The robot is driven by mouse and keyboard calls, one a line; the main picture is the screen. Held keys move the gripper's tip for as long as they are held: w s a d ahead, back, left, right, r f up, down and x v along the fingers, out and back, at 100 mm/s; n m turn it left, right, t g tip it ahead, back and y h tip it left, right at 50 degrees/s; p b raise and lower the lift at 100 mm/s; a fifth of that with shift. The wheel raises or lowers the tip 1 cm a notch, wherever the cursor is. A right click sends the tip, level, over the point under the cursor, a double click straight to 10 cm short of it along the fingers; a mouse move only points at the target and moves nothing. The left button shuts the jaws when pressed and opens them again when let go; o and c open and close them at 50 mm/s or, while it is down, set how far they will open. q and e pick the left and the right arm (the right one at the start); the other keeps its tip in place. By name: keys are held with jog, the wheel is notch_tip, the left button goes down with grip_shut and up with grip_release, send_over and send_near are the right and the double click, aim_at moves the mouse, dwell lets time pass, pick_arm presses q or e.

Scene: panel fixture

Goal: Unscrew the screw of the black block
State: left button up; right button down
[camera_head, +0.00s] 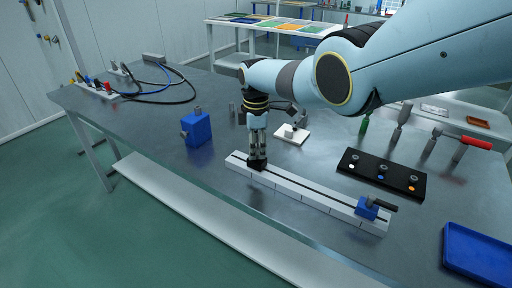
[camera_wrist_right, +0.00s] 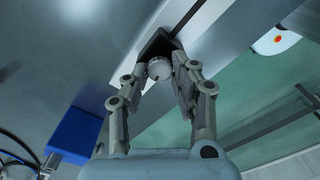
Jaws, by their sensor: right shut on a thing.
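The black block (camera_head: 256,164) sits on the white slotted rail (camera_head: 310,195), near its far left end. In the wrist view the black block (camera_wrist_right: 157,43) shows beyond the fingertips, with a round grey knurled screw head (camera_wrist_right: 159,69) on it. My right gripper (camera_head: 257,150) points down over the block in the head view. In the wrist view my right gripper (camera_wrist_right: 158,76) has its fingers on both sides of the screw head and is shut on it. The lower part of the screw is hidden. My left gripper is not in view.
A blue block (camera_head: 196,128) stands left of the rail. A blue clamp with a black handle (camera_head: 370,207) sits at the rail's right end. A black panel with knobs (camera_head: 381,175) and a blue tray (camera_head: 478,256) lie to the right. Cables (camera_head: 160,85) lie at the back left.

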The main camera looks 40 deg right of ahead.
dwell(0.3)
jog(key=c, duration=1.1)
grip_release()
jog(key=shift+r, duration=0.1)
notch_tip(320, 180, up, 12)
jog(key=shift+f, duration=0.1)
